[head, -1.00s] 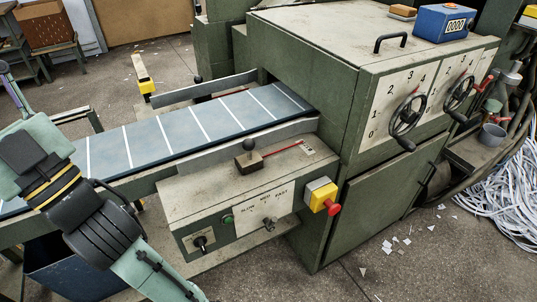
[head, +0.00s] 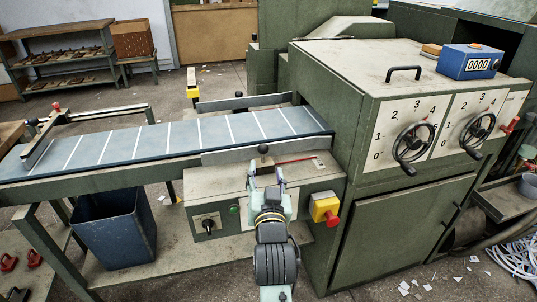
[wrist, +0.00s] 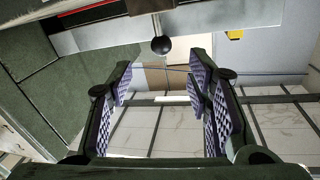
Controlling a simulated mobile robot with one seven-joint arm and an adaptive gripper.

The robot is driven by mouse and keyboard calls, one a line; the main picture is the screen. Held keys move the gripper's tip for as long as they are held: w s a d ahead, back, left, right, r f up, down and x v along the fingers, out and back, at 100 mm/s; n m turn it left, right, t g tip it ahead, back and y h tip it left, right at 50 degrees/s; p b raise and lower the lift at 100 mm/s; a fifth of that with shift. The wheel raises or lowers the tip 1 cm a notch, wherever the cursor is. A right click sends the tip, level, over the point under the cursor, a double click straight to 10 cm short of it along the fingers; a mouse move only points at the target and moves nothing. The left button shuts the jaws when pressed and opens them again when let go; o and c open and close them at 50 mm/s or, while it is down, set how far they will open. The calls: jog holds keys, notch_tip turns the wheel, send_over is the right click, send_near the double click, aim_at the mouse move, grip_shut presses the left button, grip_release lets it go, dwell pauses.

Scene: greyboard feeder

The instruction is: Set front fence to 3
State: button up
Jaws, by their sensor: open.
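The near fence (head: 245,153), a grey metal bar, runs along the near side of the blue belt (head: 185,138). A black ball knob (head: 263,149) stands by it on the control box, near a red strip (head: 297,161) and a small scale plate (head: 318,164) too small to read. My gripper (head: 266,172) is open and empty, in front of the knob in the head view. In the wrist view the knob (wrist: 161,45) shows just beyond the open, purple-padded fingers (wrist: 163,78), apart from them. The gripper and arm hide part of the control box face.
A far fence (head: 245,102) with its own knob (head: 238,94) lies across the belt. A yellow box with a red button (head: 327,208) is close right of my gripper. Two handwheels (head: 414,143) (head: 478,132) stick out from the cabinet. A blue bin (head: 113,230) stands under the belt.

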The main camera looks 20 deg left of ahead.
aim_at(263, 152)
jog(key=p+x, duration=0.2)
jog(key=x, duration=0.7)
jog(key=shift+w+a+r, duration=0.1)
jog(key=shift+w+a, duration=0.1)
jog(key=shift+w, duration=0.1)
grip_shut()
dwell(0.4)
